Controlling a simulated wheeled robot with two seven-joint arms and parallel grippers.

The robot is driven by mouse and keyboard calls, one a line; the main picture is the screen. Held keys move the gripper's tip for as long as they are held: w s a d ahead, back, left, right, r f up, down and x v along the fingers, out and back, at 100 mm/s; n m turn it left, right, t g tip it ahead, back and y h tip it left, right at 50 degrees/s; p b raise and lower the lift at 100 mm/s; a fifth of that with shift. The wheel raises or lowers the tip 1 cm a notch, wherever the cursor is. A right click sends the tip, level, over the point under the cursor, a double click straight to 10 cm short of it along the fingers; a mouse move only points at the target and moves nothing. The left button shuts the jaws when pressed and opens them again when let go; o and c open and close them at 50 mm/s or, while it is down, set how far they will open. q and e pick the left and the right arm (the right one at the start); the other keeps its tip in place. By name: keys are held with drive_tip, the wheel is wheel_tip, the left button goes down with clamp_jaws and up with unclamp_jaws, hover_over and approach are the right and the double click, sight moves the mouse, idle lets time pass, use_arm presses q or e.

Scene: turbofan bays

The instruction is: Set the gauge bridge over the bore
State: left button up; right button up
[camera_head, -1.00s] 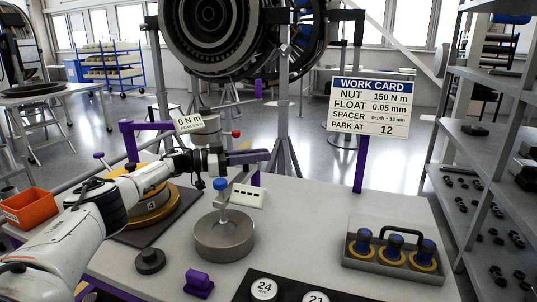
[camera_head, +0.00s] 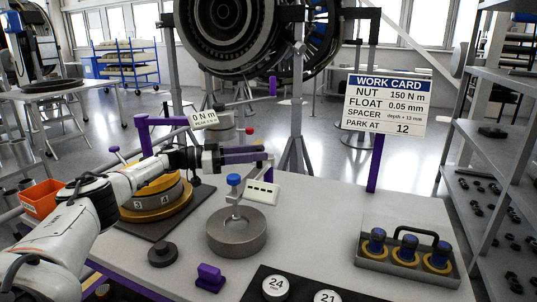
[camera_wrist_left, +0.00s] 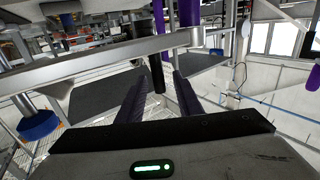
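My left gripper (camera_head: 262,155) reaches in from the left above the table, with its purple fingers pointing right. In the left wrist view its fingers (camera_wrist_left: 157,84) stand apart, with a dark rod in line with the gap; I see no contact. A pale grey bar (camera_wrist_left: 100,62) crosses that view. A numbered gold-rimmed ring stack (camera_head: 150,208) sits to the left. I cannot tell for sure which part is the gauge bridge. My right gripper is out of view.
A white block with dark marks (camera_head: 262,192) lies behind the round block. A purple piece (camera_head: 208,278), a dark knob (camera_head: 162,254) and a tray (camera_head: 400,272) with several blue-topped parts share the table. The work card (camera_head: 388,104) stands at the back right. The table's right middle is clear.

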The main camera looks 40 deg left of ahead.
use_arm(q)
drive_tip(key=shift+b+v, duration=0.4)
drive_tip(key=shift+v, duration=2.25)
